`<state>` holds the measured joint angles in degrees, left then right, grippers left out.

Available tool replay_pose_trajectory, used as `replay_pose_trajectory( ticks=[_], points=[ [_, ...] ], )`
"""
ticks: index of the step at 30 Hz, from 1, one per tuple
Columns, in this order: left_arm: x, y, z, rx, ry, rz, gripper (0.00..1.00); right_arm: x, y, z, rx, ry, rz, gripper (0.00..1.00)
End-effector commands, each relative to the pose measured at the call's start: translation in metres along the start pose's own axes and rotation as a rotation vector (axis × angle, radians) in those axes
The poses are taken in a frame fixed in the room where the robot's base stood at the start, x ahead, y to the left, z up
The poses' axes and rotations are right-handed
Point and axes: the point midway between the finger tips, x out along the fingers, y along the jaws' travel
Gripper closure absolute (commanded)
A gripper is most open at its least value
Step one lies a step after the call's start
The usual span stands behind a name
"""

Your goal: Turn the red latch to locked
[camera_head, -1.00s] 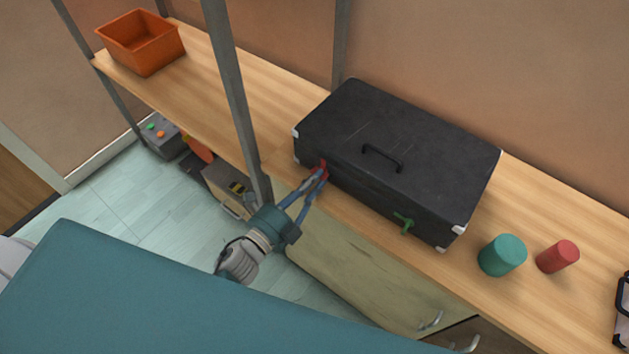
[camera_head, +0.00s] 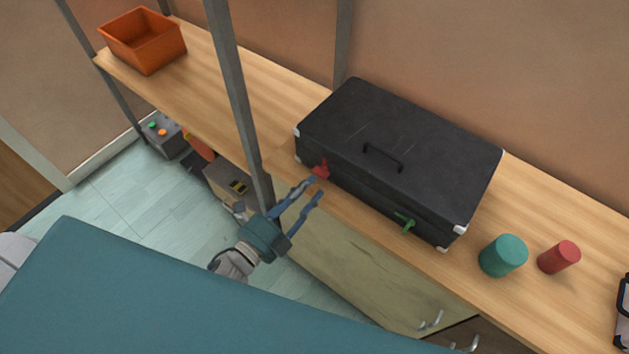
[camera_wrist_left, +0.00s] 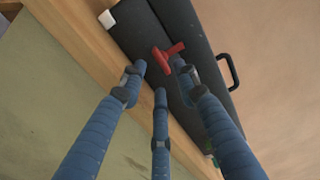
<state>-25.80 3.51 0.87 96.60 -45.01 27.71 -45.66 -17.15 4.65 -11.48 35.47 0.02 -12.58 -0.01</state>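A black case (camera_head: 400,150) lies on the wooden shelf, with a handle on its lid. The red latch (camera_head: 321,170) is on its front face near the left end; it also shows in the left wrist view (camera_wrist_left: 164,58) as a crossed red piece. My left gripper (camera_head: 313,188) is open, its fingers spread just in front of the red latch. In the left wrist view (camera_wrist_left: 162,82) nothing is held between the fingers; one fingertip is close beside the latch, and I cannot tell if it touches. My right gripper is not in view.
A green latch (camera_head: 405,222) is on the case's front right. A teal cylinder (camera_head: 502,256) and a red cylinder (camera_head: 559,257) stand to the right. An orange bin (camera_head: 143,42) is at the far left. A grey post (camera_head: 236,90) rises left of the case.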

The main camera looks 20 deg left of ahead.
Motion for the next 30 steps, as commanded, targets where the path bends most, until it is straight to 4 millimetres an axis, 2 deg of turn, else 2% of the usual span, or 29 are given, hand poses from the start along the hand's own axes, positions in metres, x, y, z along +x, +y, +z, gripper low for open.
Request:
replay_pose_trajectory(
  ticks=[1, 6, 12, 18, 30],
  points=[
    [-0.014, 0.001, 0.000, -0.001, 0.000, 0.004, 0.69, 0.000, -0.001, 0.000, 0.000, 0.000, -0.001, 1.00],
    [-0.050, 0.001, 0.000, 0.000, -0.001, 0.004, 0.69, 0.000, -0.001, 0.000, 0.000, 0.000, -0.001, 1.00],
    [-0.077, 0.001, 0.000, 0.000, 0.000, 0.003, 0.69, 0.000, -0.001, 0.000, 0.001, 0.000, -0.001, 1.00],
    [-0.084, 0.000, 0.000, 0.000, 0.000, 0.001, 0.69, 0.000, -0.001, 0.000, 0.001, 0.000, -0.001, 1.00],
    [-0.084, 0.000, 0.000, 0.000, 0.000, 0.001, 0.69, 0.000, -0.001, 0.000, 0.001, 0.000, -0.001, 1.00]
  ],
)
